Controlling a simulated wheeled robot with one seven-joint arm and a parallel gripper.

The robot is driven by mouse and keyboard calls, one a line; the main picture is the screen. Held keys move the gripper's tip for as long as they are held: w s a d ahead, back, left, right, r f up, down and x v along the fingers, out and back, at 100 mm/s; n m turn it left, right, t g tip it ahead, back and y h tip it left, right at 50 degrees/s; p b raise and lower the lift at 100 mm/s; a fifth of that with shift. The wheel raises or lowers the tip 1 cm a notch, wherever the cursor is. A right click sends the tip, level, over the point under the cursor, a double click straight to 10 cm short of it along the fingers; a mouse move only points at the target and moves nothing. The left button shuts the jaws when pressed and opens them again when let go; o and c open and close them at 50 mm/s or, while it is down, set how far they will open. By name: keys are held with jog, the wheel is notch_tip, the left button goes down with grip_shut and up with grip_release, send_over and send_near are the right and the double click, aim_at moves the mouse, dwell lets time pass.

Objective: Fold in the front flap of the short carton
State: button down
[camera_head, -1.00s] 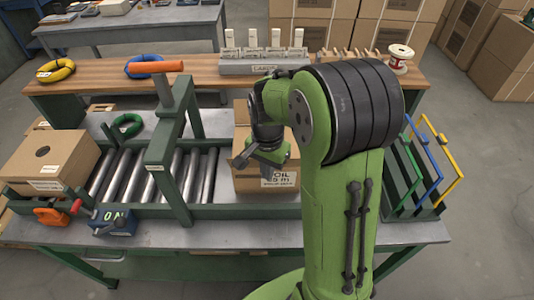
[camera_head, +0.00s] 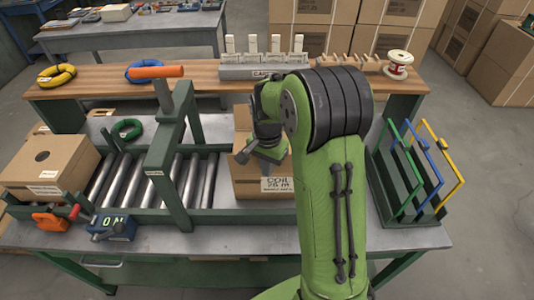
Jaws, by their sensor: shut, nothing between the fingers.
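A rack with green, blue and yellow frames (camera_head: 420,165) stands at the right. A wooden shelf (camera_head: 205,73) with coils and a spool (camera_head: 397,64) runs behind.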

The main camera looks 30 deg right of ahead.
jog(key=w+d+f+p, duration=0.2)
jog(key=w+d, duration=0.1)
jog(key=w, duration=0.4)
jog(key=shift+w+d+f, duration=0.25)
jog(key=shift+w+d, duration=0.15)
dwell(0.6)
jog(key=shift+r+p, duration=0.1)
jog(key=shift+p, duration=0.25)
notch_tip(320, 180, up, 9)
jog(key=p, duration=0.6)
